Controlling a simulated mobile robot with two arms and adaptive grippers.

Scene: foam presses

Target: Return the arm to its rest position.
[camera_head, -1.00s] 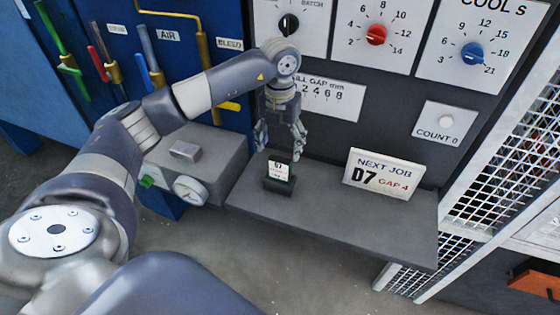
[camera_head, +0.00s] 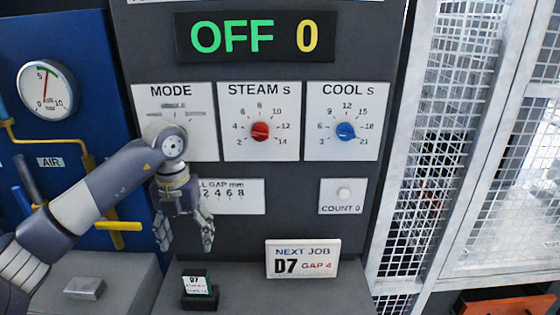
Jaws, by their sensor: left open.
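My left gripper (camera_head: 186,246) hangs fingers down in front of the press panel, below the mode dial plate (camera_head: 176,112). Its fingers are apart and nothing is between them. It is above the shelf, over a small dark holder (camera_head: 199,301) with a card marked D7 (camera_head: 197,284). My left arm (camera_head: 90,205) comes in from the left and covers the mode knob and part of the fill gap scale (camera_head: 236,195). My right gripper is not in view.
The panel holds a display reading OFF 0 (camera_head: 254,37), a red steam knob (camera_head: 260,131), a blue cool knob (camera_head: 346,131) and a count button (camera_head: 343,194). A NEXT JOB D7 GAP 4 sign (camera_head: 303,259) stands on the shelf (camera_head: 255,291). White mesh fencing (camera_head: 460,120) stands at right.

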